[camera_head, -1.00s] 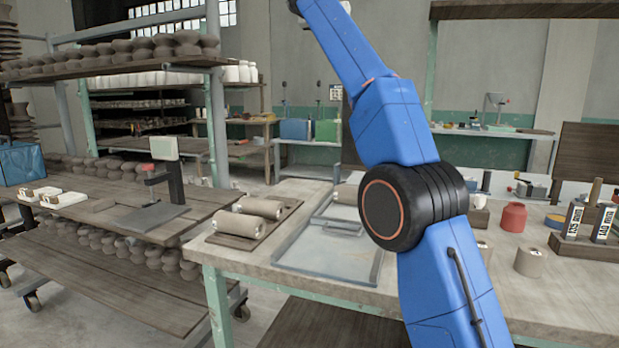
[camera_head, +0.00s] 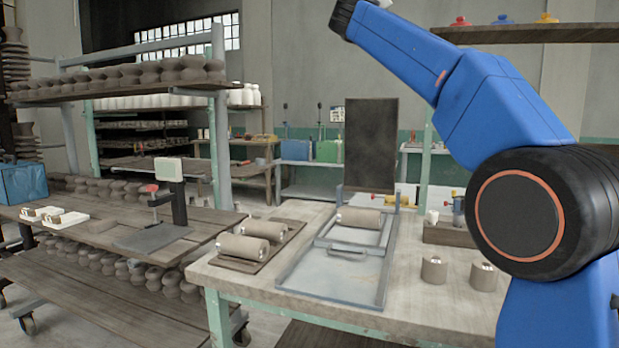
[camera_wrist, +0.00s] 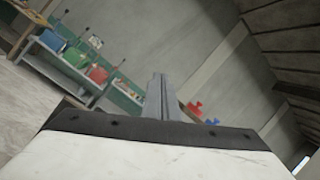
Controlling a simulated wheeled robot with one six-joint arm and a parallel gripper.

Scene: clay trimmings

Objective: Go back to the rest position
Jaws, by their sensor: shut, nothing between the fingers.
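My blue arm rises at the right of the head view and bends up to the left, above the bench. Its far end leaves the top edge there, so the fingers do not show in that view. In the wrist view my gripper (camera_wrist: 162,96) is shut and empty, its two grey fingers together. It points across the room toward the grey wall, away from the bench top, touching nothing.
The workbench (camera_head: 230,277) carries a metal tray (camera_head: 330,282) with a clay cylinder (camera_head: 360,218), a wooden board with two more cylinders, and two small clay pieces at right. A laden rack (camera_head: 120,85) stands left. Space above the bench is free.

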